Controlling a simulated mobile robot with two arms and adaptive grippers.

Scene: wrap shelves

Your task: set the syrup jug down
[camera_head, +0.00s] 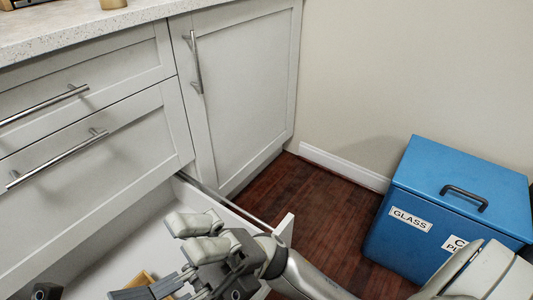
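No syrup jug can be made out in the head view. My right gripper (165,265) reaches in from the lower right over an open bottom drawer (212,200). Its fingers point left, and part of it is cut off by the lower edge. I cannot tell whether it is open or shut, and I see nothing held in it. My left gripper cannot be made out. A small dark piece (47,291) at the lower left edge is too cropped to identify.
A tan wooden item (147,279) lies in the drawer, partly behind my gripper. A speckled countertop (60,35) runs along the upper left, with a cropped tan object (113,4) on it. A blue recycling bin (415,180) stands at the right. Wooden floor (325,215) lies between.

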